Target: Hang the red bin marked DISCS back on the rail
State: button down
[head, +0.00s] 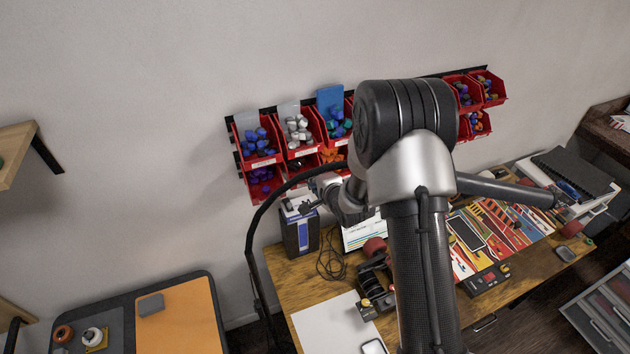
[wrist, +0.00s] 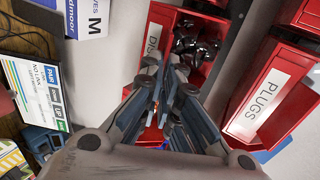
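The red bin marked DISCS (wrist: 185,14) shows in the wrist view, with black discs inside and its white label partly covered by my gripper. My gripper (wrist: 166,66) has its fingertips close together at the bin's front lip, one on the label side and one on the inner side, so it looks shut on that front wall. The bin's back and any contact with the rail are hidden. In the head view the black wall rail (head: 229,121) carries red bins in two rows; my arm covers its middle part.
A red bin marked PLUGS (wrist: 262,100) is close beside the DISCS bin in the wrist view. A gloves box (wrist: 88,18) stands near, also on the bench in the head view (head: 300,236). A printed card (wrist: 40,88) stands below. The bench (head: 285,275) holds tools and cables.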

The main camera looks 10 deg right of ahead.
jog(key=shift+f+b, duration=0.75)
dwell(0.3)
jog(key=c, duration=1.7)
grip_release()
jog(key=shift+s, duration=0.1)
jog(key=v, duration=1.2)
